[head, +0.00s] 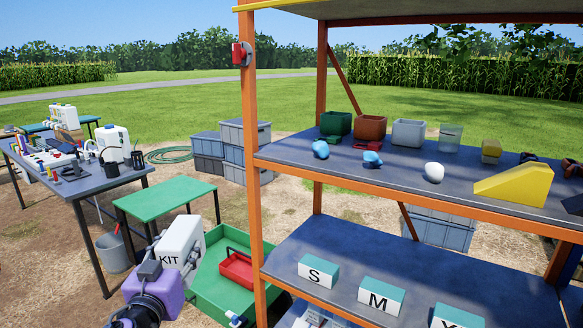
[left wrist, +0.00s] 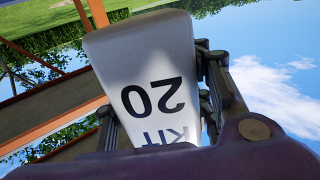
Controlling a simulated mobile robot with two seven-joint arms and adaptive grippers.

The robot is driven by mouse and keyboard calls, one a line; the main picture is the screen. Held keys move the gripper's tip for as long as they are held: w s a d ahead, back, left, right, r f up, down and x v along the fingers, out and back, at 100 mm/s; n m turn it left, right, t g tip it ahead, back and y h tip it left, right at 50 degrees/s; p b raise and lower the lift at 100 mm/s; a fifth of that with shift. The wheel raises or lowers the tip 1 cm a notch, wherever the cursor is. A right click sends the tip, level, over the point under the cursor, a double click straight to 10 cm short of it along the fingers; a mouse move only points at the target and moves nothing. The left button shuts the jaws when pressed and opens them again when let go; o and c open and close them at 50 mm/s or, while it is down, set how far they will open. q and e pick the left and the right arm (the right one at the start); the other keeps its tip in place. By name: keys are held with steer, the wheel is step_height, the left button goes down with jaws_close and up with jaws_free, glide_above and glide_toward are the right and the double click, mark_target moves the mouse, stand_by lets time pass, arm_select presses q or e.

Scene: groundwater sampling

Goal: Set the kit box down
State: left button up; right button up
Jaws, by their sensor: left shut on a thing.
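The kit box (head: 184,237) is white with "KIT" on its face, and in the head view it is held up in front of the small green table and green cart. In the left wrist view the kit box (left wrist: 150,70) fills the middle, with "KIT" and "20" upside down in the picture. My left gripper (head: 176,252) is shut on it, with dark fingers on both sides. The box appears clear of any surface, though its underside is hidden in the head view. My right gripper is in neither view.
A green table (head: 150,205) with a bare top stands behind the box. A green cart (head: 215,291) holds a red tray (head: 236,268). An orange shelf post (head: 250,150) rises close on the right. Grey crates (head: 243,134) are stacked behind; a laden blue-grey table (head: 90,182) stands left.

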arm_select(q)
steer(key=s+d+f+m+h, duration=0.1)
steer(key=s+f, duration=0.4)
steer(key=s, duration=0.4)
steer(key=s+d+f+m+h, duration=0.15)
steer(key=s+f, duration=0.25)
steer(key=s, duration=0.5)
steer(key=shift+w+d+r+n+y, duration=0.15)
steer(key=shift+d+n+y, duration=0.3)
steer(key=shift+d, duration=0.5)
steer(key=shift+w+d+r+n+y, duration=0.15)
steer(key=shift+d+n+y, duration=0.3)
steer(key=shift+d, duration=0.55)
steer(key=shift+w+d+r+n+y, duration=0.15)
steer(key=shift+d+n+y, duration=0.25)
steer(key=shift+d, duration=0.55)
